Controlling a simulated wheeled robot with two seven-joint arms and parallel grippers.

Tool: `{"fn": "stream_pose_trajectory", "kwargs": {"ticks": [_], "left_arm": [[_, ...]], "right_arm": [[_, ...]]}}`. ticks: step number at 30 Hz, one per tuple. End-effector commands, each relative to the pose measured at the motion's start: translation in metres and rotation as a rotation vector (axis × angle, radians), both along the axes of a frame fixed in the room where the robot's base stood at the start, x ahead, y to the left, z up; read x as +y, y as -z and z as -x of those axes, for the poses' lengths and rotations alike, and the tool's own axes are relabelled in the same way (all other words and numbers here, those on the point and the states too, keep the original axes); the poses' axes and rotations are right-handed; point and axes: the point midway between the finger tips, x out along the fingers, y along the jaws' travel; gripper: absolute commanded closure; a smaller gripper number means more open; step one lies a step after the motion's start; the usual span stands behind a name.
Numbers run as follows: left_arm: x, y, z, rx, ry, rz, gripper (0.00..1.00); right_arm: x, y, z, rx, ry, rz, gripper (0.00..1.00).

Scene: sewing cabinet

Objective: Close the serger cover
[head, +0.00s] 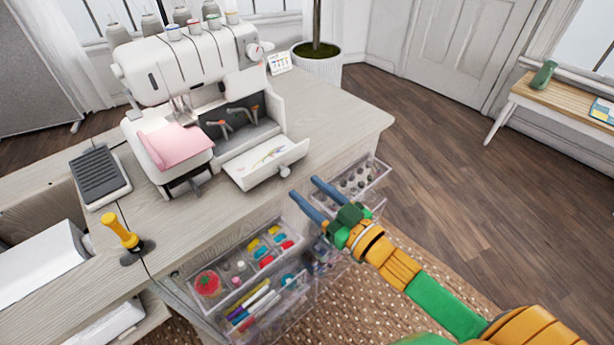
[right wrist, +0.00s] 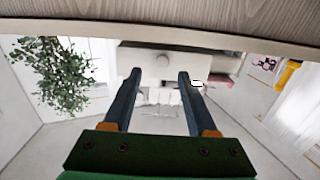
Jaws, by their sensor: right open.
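The white serger (head: 185,65) stands on the wooden cabinet top. Its front cover (head: 266,163) is folded down and open, with a coloured diagram on its inner face and a small round knob (head: 283,170) at its front. The looper compartment (head: 235,122) behind it is exposed. My right gripper (head: 304,188) is open and empty, to the right of the cover near the cabinet's front edge. In the right wrist view, the cover's knob (right wrist: 163,57) shows between and beyond the open fingers (right wrist: 160,74). My left gripper is not in view.
Open clear drawers with sewing supplies (head: 250,262) and bobbins (head: 358,180) stick out below the cabinet top (head: 340,115). A pink cloth (head: 175,145) lies on the serger's left front. A pedal (head: 100,175) and a yellow-handled tool (head: 120,230) are at left.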

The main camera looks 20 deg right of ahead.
Motion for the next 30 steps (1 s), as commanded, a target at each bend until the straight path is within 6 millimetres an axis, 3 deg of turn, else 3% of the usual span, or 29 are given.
{"fn": "stream_pose_trajectory", "kwargs": {"ticks": [3, 9, 20, 26, 27, 30], "left_arm": [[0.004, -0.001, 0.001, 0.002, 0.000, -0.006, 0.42], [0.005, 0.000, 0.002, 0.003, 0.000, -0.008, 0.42], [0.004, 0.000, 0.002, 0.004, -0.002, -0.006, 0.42], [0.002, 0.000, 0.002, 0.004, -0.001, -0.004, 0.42], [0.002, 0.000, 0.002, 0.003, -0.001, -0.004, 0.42], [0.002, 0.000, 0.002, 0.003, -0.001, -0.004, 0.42]], "right_arm": [[0.008, -0.003, -0.023, -0.003, 0.002, 0.000, 0.42], [0.018, -0.001, -0.050, 0.001, 0.002, 0.000, 0.42], [0.020, -0.001, -0.056, 0.002, 0.002, 0.002, 0.42], [0.020, -0.001, -0.056, 0.002, 0.002, 0.002, 0.96], [0.020, -0.001, -0.056, 0.002, 0.002, 0.002, 1.00], [0.020, -0.001, -0.056, 0.003, 0.002, 0.002, 1.00]]}}
